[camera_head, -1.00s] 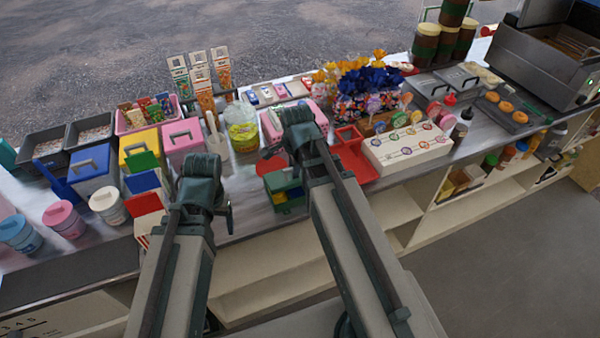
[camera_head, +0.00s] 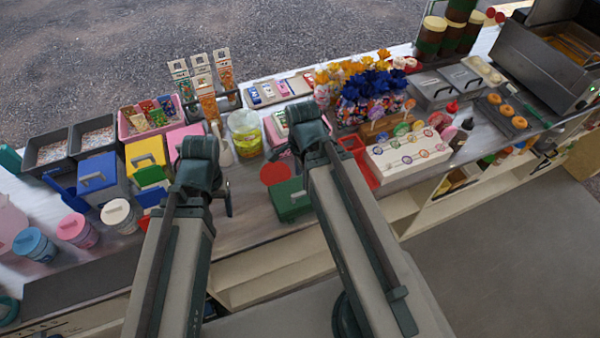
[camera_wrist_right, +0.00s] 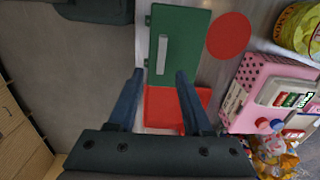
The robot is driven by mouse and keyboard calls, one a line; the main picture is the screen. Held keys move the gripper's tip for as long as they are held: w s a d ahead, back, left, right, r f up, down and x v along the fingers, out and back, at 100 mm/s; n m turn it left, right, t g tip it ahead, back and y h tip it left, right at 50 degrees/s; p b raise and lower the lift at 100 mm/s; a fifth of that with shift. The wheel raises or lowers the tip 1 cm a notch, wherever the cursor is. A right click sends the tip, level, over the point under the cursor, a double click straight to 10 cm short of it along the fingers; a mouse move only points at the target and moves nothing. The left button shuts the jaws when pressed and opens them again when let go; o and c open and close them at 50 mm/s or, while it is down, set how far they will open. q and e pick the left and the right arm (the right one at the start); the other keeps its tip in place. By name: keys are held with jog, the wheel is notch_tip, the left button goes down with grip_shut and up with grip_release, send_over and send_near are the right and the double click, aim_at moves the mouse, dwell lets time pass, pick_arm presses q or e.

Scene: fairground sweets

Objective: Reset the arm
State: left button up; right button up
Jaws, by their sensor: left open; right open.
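My left gripper (camera_head: 203,170) is at the end of the left arm, over the counter's front edge, near the blue and green boxes. Its fingers are mostly hidden by my own wrist in the head view. My right gripper (camera_wrist_right: 158,95) shows two dark fingers spread apart in the right wrist view, with nothing between them. It hangs above the counter, over a red tray (camera_wrist_right: 160,108) and near a green lidded box (camera_wrist_right: 180,50). In the head view the right wrist hides its fingers; the green box (camera_head: 290,203) is left of the right arm.
A red disc (camera_head: 275,173) lies behind the green box. The white lollipop stand (camera_head: 410,155) is right of the right arm. Blue (camera_head: 100,180) and yellow (camera_head: 145,152) boxes crowd the left. The floor in front is clear.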

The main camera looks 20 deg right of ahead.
jog(key=shift+w, duration=0.1)
dwell(0.3)
jog(key=shift+a+n, duration=0.15)
jog(key=shift+n, duration=0.15)
jog(key=s+a+f+n+b, duration=0.1)
jog(key=a+n+b, duration=0.1)
jog(key=a+n, duration=0.4)
jog(key=s+a+f+n+h+b, duration=0.1)
jog(key=a+n, duration=0.5)
jog(key=n, duration=0.8)
jog(key=shift+s+f+n+b, duration=0.35)
jog(key=shift+s+f, duration=0.1)
jog(key=shift+f, duration=0.3)
jog(key=shift+a, duration=0.1)
